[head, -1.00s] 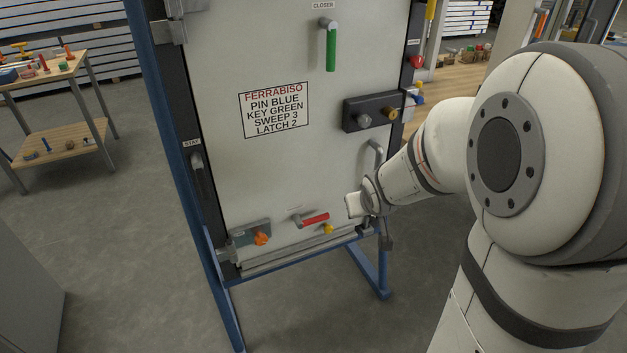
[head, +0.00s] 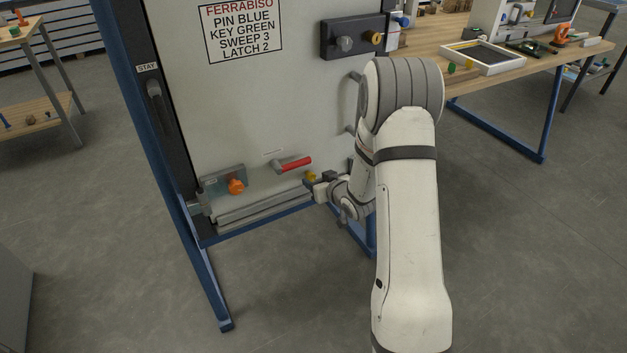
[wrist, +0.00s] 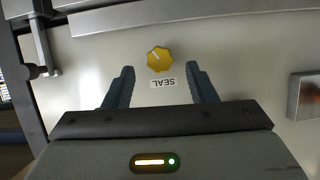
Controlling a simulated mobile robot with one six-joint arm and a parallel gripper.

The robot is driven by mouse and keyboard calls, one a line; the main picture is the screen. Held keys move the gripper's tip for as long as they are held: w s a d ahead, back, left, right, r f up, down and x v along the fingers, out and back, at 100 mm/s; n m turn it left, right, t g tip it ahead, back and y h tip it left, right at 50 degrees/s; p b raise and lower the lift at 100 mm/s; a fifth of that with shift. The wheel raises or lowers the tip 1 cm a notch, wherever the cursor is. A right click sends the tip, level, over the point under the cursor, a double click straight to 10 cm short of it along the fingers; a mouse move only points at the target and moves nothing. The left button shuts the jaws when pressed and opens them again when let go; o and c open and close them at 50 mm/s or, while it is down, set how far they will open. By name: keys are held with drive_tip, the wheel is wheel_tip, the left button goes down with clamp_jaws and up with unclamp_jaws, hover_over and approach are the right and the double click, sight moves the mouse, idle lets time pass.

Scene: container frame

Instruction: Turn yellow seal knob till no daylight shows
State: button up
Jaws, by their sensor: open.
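The yellow seal knob (wrist: 159,59) is a lobed knob on the pale door panel, with a SEAL label beside it in the wrist view. In the head view the yellow knob (head: 311,176) shows low on the door, right of the red handle. My gripper (wrist: 158,80) is open, with its two dark fingers on either side of the knob's line. The knob shows between and just beyond the fingertips, and the fingers do not appear to touch it. In the head view my gripper (head: 318,190) is beside the knob, at the door's lower right.
The red handle (head: 293,163) and an orange knob (head: 236,187) are on the lower door. A metal sill (head: 262,209) runs along the door's bottom edge. A grey block (wrist: 305,96) sticks out at the right in the wrist view. The blue frame (head: 185,190) stands at left.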

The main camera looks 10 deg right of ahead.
sight(313, 177)
drive_tip(key=shift+x, duration=1.75)
drive_tip(key=c, duration=1)
drive_tip(key=shift+o, duration=0.2)
drive_tip(key=shift+d+r+m+y+p, duration=0.1)
drive_tip(key=shift+m+y+p, duration=0.2)
drive_tip(key=shift+m+p, duration=0.15)
drive_tip(key=shift+m+y+p, duration=0.5)
drive_tip(key=shift+m, duration=0.25)
drive_tip(key=shift+d, duration=0.1)
drive_tip(key=o, duration=1)
drive_tip(key=shift+c, duration=0.2)
